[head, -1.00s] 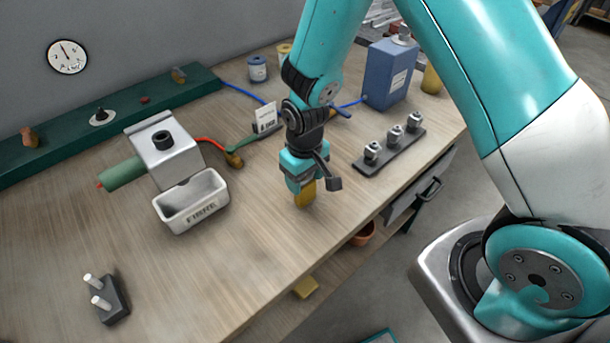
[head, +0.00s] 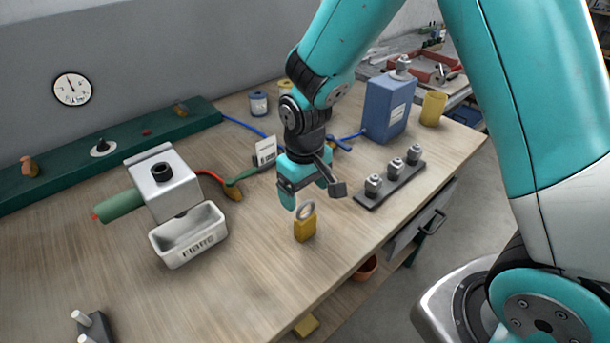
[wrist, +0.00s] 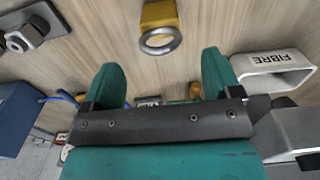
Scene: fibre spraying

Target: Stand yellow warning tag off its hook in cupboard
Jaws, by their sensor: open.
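The yellow warning tag (head: 304,229), a small yellow block with a grey ring on top, stands upright on the wooden bench near its front edge. In the wrist view the tag (wrist: 158,13) and its ring lie just beyond my fingertips, between their lines. My gripper (head: 308,193) is open and empty, above and slightly behind the tag, apart from it. Its two teal fingers (wrist: 160,70) are spread wide in the wrist view. A grey front with a dark handle (head: 430,190) is under the bench at right; I cannot tell whether it is the cupboard. I cannot make out a hook for the tag.
A white FIBRE tray (head: 190,262) stands left of the tag. A rack with several metal fittings (head: 368,203) and a blue container (head: 388,105) are to the right. A peg block (head: 100,330) is at front left. Bare bench surrounds the tag.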

